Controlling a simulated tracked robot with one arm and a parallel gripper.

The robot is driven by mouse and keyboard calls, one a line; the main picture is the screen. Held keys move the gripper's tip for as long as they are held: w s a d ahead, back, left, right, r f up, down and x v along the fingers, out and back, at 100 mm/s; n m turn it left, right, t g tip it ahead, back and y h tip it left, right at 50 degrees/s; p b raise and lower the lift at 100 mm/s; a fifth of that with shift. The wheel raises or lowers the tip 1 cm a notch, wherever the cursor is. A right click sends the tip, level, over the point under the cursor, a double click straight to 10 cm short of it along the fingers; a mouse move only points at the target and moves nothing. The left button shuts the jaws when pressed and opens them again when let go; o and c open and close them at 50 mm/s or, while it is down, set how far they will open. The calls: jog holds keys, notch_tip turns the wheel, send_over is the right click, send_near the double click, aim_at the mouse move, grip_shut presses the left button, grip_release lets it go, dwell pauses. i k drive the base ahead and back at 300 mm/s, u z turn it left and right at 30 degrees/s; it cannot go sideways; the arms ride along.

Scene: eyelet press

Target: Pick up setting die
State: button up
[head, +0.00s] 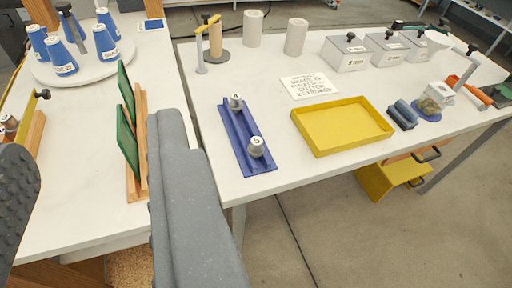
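Two small metal dies stand on a long blue rack (240,135) on the right-hand white table. The far die (236,102) is marked 4 and the near die (256,147) is marked 5. Similar metal pieces (8,126) show partly at the left edge, by a wooden holder. I cannot tell which is the setting die. My gripper (93,150) is open, with a dark ridged finger at the lower left and a long grey finger at the lower middle.
Green boards (128,128) stand in a wooden rack on the left table. Blue cones sit on a round white tray (85,73). A yellow tray (342,127), a printed card (309,87) and lidded grey boxes (346,56) are on the right table. A gap separates the tables.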

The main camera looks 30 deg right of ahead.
aim_at(255, 149)
jog(key=k, duration=1.2)
jog(key=z, duration=0.7)
jog(key=i, duration=1.75)
jog(key=u, duration=0.7)
